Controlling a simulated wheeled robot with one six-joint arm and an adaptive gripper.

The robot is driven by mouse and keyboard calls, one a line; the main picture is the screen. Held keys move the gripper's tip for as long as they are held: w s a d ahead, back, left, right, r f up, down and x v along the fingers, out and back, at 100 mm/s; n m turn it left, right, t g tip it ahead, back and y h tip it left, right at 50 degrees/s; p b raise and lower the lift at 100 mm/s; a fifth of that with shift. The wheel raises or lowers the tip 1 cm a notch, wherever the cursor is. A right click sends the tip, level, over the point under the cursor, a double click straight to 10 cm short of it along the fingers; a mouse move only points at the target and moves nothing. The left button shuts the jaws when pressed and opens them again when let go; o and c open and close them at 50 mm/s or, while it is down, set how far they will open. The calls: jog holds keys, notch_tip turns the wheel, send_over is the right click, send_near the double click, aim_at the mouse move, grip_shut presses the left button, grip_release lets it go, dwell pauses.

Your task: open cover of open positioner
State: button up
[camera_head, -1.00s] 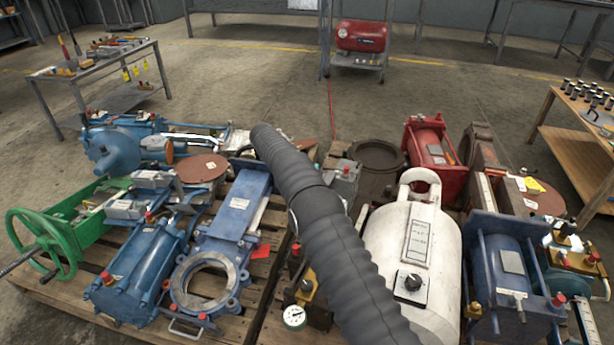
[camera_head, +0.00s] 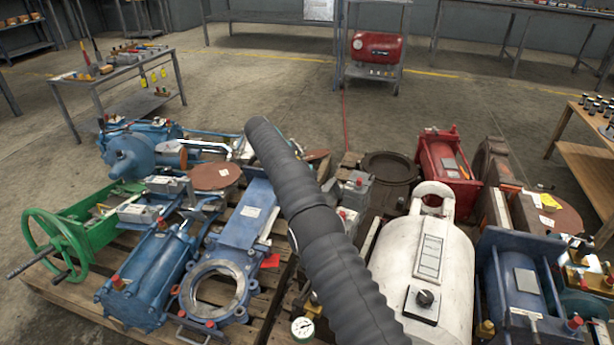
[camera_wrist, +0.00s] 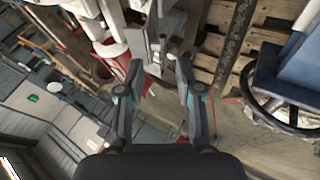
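Several grey positioner-like boxes sit among the valves on the pallets. One grey box (camera_head: 168,185) and another grey box (camera_head: 146,213) are beside the green actuator (camera_head: 95,222). A further grey box (camera_head: 355,188) is right of my arm. I cannot tell which is the open positioner, and no raised cover can be made out. My gripper (camera_wrist: 160,78) is open in the wrist view, its two fingers apart with nothing held between them. A grey metal part (camera_wrist: 160,45) shows beyond the fingertips. The gripper is not visible in the head view.
My dark arm hides the middle of the pallets. A blue valve (camera_head: 215,285), a white tank (camera_head: 422,270), a red cylinder (camera_head: 445,168) and a blue cylinder (camera_head: 520,290) crowd around it. A black handwheel (camera_wrist: 290,100) is at right in the wrist view. Open floor lies behind.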

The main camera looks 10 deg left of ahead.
aim_at(326, 196)
jog(key=shift+a+f, duration=0.1)
jog(key=c, duration=0.4)
jog(key=shift+n+t, duration=0.3)
jog(key=shift+n, duration=0.2)
jog(key=s+a+b, duration=0.1)
jog(key=a, duration=0.1)
jog(key=s+a+b, duration=0.1)
jog(key=s+a, duration=0.1)
jog(key=shift+a+b, duration=0.2)
jog(key=shift+b, duration=0.15)
grip_shut()
jog(key=s+a+f+n+t+h+b, duration=0.1)
jog(key=s+a+f+n+t+b, duration=0.3)
jog(key=n+t, duration=0.75)
jog(key=w+d+f, duration=0.2)
jog(key=w+d, duration=0.6)
jog(key=d, duration=0.2)
jog(key=shift+f+m, duration=0.15)
jog(key=shift+m, duration=0.3)
